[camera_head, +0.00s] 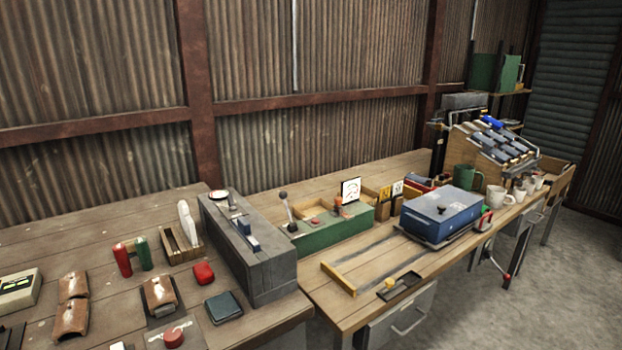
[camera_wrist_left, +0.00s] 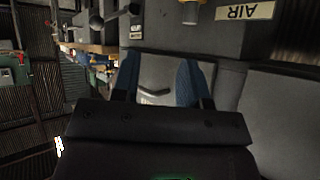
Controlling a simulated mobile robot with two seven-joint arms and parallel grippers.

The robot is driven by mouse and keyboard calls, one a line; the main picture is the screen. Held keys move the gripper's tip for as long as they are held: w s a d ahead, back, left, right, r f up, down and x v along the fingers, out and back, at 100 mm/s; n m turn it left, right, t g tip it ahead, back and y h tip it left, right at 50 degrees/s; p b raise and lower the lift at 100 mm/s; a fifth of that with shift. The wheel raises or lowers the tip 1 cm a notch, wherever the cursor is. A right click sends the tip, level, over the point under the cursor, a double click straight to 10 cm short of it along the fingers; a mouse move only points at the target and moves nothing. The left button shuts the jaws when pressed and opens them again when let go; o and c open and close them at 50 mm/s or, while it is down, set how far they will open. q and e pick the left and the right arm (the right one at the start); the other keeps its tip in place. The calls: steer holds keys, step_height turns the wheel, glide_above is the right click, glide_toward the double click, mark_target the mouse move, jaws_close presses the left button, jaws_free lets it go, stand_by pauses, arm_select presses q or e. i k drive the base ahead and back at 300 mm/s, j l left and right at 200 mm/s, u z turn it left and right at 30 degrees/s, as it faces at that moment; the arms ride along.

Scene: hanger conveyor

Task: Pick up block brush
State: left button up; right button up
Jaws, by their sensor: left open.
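I cannot pick out a block brush for certain in either view. Brown block-like pieces (camera_head: 160,292) lie on the near left bench in the head view, and a rack of blue and grey blocks (camera_head: 492,140) stands at the far right; I cannot tell if any of them is the brush. My left gripper (camera_wrist_left: 158,85) shows in the left wrist view with its two blue fingers apart and nothing held between them. A grey panelled surface is behind the fingers. Neither gripper shows in the head view.
The left bench holds a large grey machine box (camera_head: 250,245), a red block (camera_head: 204,273) and a dark square pad (camera_head: 224,307). The farther bench has a green control box (camera_head: 335,232), a blue case (camera_head: 440,212) and white mugs (camera_head: 497,196). Concrete floor (camera_head: 560,270) is open at right.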

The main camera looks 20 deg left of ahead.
mark_target(130, 244)
steer(key=u, duration=1.45)
